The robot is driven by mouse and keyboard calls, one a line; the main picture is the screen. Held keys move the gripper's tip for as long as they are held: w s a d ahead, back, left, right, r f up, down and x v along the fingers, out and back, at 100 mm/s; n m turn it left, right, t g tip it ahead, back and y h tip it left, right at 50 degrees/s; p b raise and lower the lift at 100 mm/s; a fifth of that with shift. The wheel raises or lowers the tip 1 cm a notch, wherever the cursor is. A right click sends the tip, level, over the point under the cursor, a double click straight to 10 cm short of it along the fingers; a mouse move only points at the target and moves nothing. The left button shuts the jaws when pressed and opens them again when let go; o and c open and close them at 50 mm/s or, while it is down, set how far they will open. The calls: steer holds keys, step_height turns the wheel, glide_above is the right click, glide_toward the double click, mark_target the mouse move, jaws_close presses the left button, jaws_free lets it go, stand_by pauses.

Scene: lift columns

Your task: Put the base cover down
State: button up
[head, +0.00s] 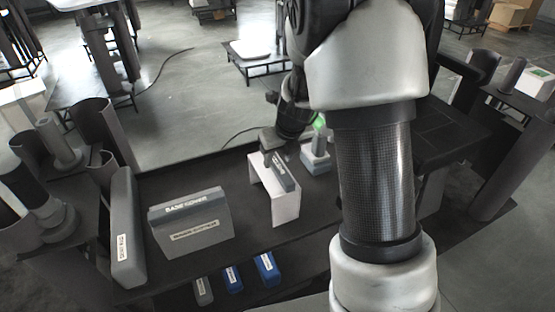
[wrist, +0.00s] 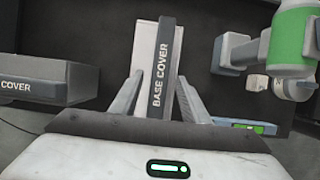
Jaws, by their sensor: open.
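The base cover (head: 286,205) is a white folded panel with a dark grey bar along its top. It stands on the dark table right of the middle. In the wrist view the bar, lettered BASE COVER (wrist: 163,80), runs between the two fingers, with the white panel beside it. My gripper (wrist: 160,98) is open, with one finger on each side of the bar and a gap visible at least on the left. In the head view my gripper (head: 272,150) is just above the bar, partly hidden by my arm.
A grey box (head: 190,228) with a BASE COVER label stands to the left. A tall grey panel (head: 127,230) stands farther left. Several blue and grey small blocks (head: 233,279) lie at the front. A grey-blue device (head: 316,160) stands close right of the cover.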

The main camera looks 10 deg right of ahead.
steer(key=s+a+r+n+y+p, duration=0.1)
steer(key=s+r+n, duration=0.4)
steer(key=r, duration=0.3)
steer(key=s+r+n+p, duration=0.1)
steer(key=s+r+n, duration=0.4)
steer(key=r, duration=0.4)
steer(key=s+r+n+h, duration=0.1)
steer(key=s+r+n, duration=0.2)
steer(key=s+n, duration=0.5)
steer(key=s+r+n+t, duration=0.1)
steer(key=s+r+n, duration=0.2)
steer(key=s+n, duration=0.6)
steer(key=n, duration=0.6)
steer(key=shift+s+d+r+n+h, duration=0.15)
steer(key=shift+n+h, duration=0.25)
